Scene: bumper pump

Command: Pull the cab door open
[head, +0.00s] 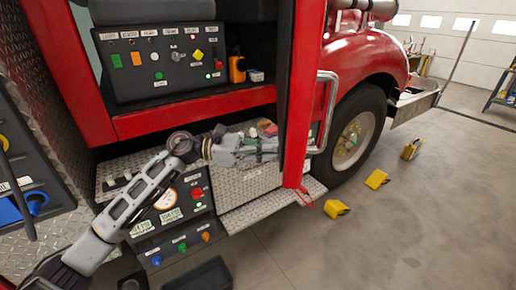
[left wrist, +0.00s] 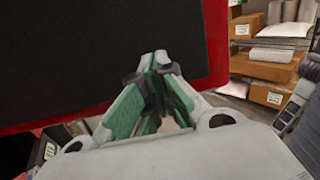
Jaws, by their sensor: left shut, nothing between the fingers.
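The red cab door (head: 299,95) shows nearly edge-on in the head view and stands out from the truck, partly open. A silver bar handle (head: 329,110) is on its right, outer face. My left gripper (head: 272,148) is shut and empty, to the left of the door's lower part, on its dark inner side. In the left wrist view the closed fingertips (left wrist: 158,66) point toward the door's black inner panel (left wrist: 110,45) with its red border. I cannot tell whether they touch it. My right gripper is not in view.
Left of the door are a control panel (head: 165,62) and a diamond-plate step (head: 250,205). The front wheel (head: 352,138) is beyond the door. Several yellow blocks (head: 336,208) lie on the open floor to the right. Boxes on shelves (left wrist: 270,65) show in the left wrist view.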

